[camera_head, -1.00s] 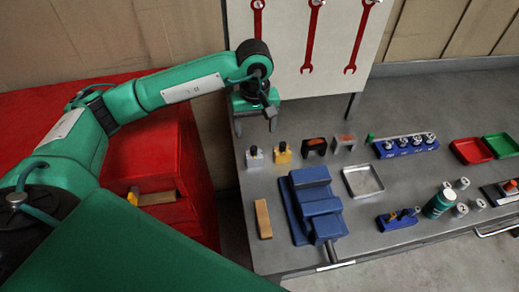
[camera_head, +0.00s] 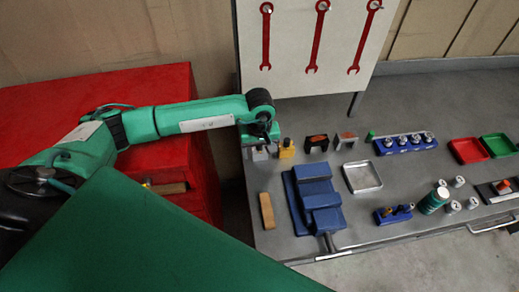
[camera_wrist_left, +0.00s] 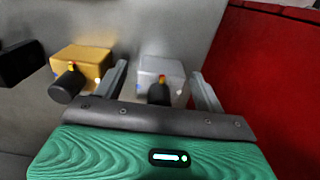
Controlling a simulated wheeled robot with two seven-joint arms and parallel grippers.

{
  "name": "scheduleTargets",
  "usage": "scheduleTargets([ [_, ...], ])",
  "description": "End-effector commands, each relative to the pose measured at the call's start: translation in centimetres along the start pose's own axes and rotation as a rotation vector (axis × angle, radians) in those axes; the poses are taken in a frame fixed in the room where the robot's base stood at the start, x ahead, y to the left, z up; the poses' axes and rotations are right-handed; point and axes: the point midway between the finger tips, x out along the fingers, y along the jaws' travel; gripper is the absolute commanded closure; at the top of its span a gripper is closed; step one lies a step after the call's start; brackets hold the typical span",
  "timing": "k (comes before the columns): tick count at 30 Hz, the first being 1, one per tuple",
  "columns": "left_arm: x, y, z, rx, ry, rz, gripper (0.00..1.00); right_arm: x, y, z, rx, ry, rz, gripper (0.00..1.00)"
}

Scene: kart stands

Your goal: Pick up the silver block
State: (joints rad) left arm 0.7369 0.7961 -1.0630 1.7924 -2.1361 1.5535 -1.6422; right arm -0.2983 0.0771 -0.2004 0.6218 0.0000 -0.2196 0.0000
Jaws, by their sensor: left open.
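The silver block (camera_head: 260,155) stands near the left end of the grey table, mostly hidden under my left gripper (camera_head: 259,144) in the head view. In the left wrist view the silver block (camera_wrist_left: 153,68), with a dark knob and a small orange-yellow tip, lies between the two fingers of my left gripper (camera_wrist_left: 160,74). The fingers are apart, one on each side of it, with gaps showing. I cannot tell how far down they reach along it. My right gripper is in no view.
A gold block (camera_head: 286,153) stands close to the right of the silver one. A wooden bar (camera_head: 267,211) and a blue vise (camera_head: 317,196) lie nearer the front. A red cabinet (camera_head: 199,150) borders the left side. A wrench board (camera_head: 300,50) rises behind.

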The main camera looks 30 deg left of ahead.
Motion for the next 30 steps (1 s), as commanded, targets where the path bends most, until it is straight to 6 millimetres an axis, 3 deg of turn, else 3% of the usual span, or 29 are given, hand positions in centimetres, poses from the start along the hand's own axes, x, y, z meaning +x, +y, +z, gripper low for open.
scheduleTargets([
  [6,0.1,0.0,0.0,0.0,0.0,0.001,0.31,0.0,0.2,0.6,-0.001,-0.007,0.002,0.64],
  [15,0.0,0.1,0.0,0.0,0.001,0.002,0.88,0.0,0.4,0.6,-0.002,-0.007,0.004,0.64],
  [24,-0.2,0.1,-0.1,0.0,0.001,0.002,0.88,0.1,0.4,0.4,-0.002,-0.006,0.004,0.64],
  [30,-1.9,0.1,-0.1,0.0,0.003,0.004,0.88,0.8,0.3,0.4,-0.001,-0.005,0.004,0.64],
])
